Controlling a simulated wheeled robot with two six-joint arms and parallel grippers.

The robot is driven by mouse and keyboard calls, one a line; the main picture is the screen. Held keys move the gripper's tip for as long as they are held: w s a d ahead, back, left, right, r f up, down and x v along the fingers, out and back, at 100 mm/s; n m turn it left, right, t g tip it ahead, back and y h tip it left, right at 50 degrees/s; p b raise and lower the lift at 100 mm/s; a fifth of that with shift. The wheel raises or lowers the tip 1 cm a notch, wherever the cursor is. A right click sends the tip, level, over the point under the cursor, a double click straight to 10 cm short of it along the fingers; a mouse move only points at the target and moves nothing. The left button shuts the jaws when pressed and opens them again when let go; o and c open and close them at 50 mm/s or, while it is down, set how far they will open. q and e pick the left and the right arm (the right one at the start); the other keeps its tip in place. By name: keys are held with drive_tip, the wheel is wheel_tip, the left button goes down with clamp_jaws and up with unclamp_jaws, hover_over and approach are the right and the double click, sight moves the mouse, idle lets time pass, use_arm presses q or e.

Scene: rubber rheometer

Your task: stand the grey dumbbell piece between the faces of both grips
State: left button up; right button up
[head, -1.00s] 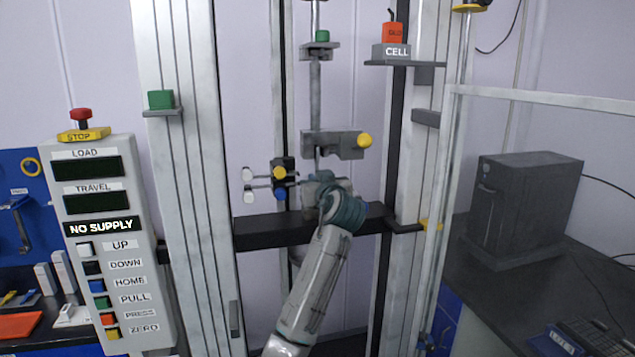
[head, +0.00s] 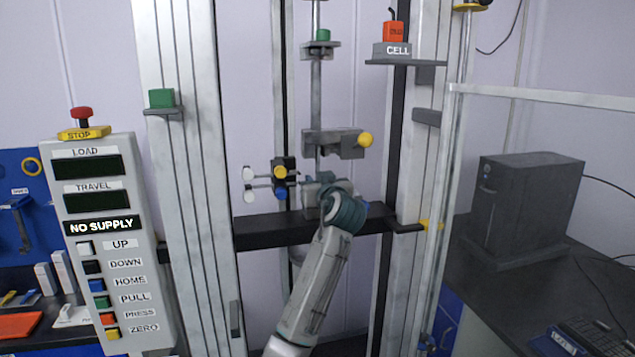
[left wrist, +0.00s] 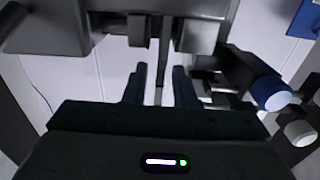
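The upper grip (head: 335,143) hangs on the vertical rod and has a yellow knob at its right. The lower grip (head: 311,196) stands on the black crossbeam below it, partly hidden by my left gripper (head: 330,185). In the left wrist view my left gripper (left wrist: 159,88) has its two dark fingers apart. A thin grey upright strip (left wrist: 165,50), seemingly the dumbbell piece, stands between two grey blocks beyond the fingertips. Pale wall shows between the fingers. I cannot tell how the strip meets the grip faces. My right gripper is not in view.
Just left of the grips is a black block with yellow and blue knobs (head: 281,178) and white-ended pins. The frame's pillars stand at both sides. A control panel (head: 105,235) stands at left, and a dark box (head: 525,205) on the desk at right.

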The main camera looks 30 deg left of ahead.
use_arm(q)
drive_tip(key=shift+o, duration=0.2)
drive_tip(key=shift+s+d+f, duration=0.1)
drive_tip(key=shift+s+d, duration=0.15)
drive_tip(key=shift+d, duration=0.05)
drive_tip(key=b+v, duration=0.4)
drive_tip(key=v, duration=0.6)
